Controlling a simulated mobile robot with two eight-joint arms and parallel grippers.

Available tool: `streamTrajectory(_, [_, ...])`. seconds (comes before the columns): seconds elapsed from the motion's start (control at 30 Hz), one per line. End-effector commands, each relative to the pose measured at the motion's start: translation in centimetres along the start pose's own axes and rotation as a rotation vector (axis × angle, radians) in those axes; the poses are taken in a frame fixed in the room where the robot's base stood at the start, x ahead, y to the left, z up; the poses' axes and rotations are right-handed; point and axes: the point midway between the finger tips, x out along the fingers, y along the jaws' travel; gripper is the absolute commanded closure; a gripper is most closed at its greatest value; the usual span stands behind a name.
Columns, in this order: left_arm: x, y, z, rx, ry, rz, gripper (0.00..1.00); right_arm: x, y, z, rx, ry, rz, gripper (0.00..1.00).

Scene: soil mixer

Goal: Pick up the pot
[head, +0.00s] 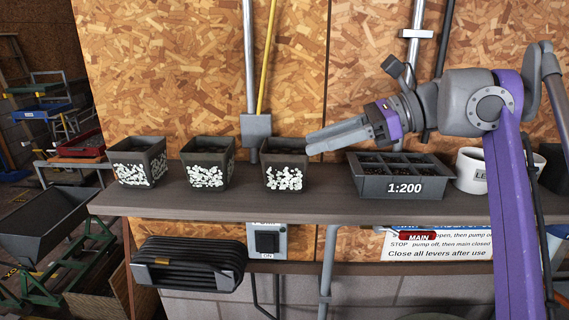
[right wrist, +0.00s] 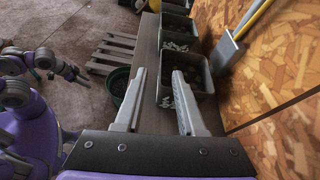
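Three dark square pots with white speckled fronts stand in a row on the shelf in the head view: a left pot (head: 138,162), a middle pot (head: 208,163) and a right pot (head: 284,166). My right gripper (head: 315,143) reaches in from the right, its fingertips at the right pot's upper right edge. In the right wrist view my right gripper (right wrist: 159,72) is open with nothing held. The nearest pot (right wrist: 203,82) lies ahead, mostly behind the right finger, its near wall partly hidden. Grey parts of my left arm show at that view's left; its gripper's state is unclear.
A dark divided tray marked 1:200 (head: 398,186) stands right of the pots, with a white round container (head: 470,168) beside it. A grey and a yellow upright handle lean on the chipboard wall (head: 170,60) behind. The shelf front (head: 240,207) is clear.

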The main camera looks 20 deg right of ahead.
Motion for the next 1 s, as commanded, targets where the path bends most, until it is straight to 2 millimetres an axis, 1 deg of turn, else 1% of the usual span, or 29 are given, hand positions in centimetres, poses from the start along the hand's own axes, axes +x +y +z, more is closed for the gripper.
streamTrajectory(0.03, [0.1, 0.0, 0.2, 0.000, -0.002, 0.000, 0.50, 0.7, 0.1, -0.1, 0.000, -0.001, 0.003, 0.61])
streamTrajectory(0.17, [0.2, 0.0, 0.3, 0.000, -0.003, 0.000, 0.50, 1.5, 0.0, 0.0, 0.000, 0.000, 0.001, 0.61])
streamTrajectory(0.23, [0.3, 0.0, 0.4, 0.000, -0.004, 0.000, 0.50, 2.2, 0.1, -0.1, -0.001, -0.001, 0.003, 0.61])
streamTrajectory(0.4, [0.7, 0.0, 0.8, 0.000, -0.008, 0.000, 0.50, 4.8, 0.1, -0.2, -0.002, -0.001, 0.004, 0.61])
streamTrajectory(0.5, [0.8, 0.0, 0.9, 0.000, -0.009, 0.000, 0.50, 6.0, 0.1, -0.2, -0.001, 0.000, 0.003, 0.61])
streamTrajectory(0.6, [0.8, 0.0, 1.0, 0.000, -0.009, 0.000, 0.50, 6.4, 0.1, -0.2, -0.001, 0.000, 0.000, 0.61])
streamTrajectory(0.8, [0.8, 0.0, 0.9, 0.000, -0.009, 0.000, 0.50, 6.4, 0.0, -0.1, -0.001, 0.000, -0.001, 0.61])
streamTrajectory(0.87, [0.8, 0.0, 0.9, 0.000, -0.009, 0.000, 0.50, 6.4, 0.0, -0.1, -0.001, 0.000, -0.001, 0.72])
streamTrajectory(1.0, [0.8, 0.0, 0.9, 0.000, -0.009, 0.000, 0.50, 6.4, 0.0, -0.1, -0.001, 0.000, -0.001, 0.97])
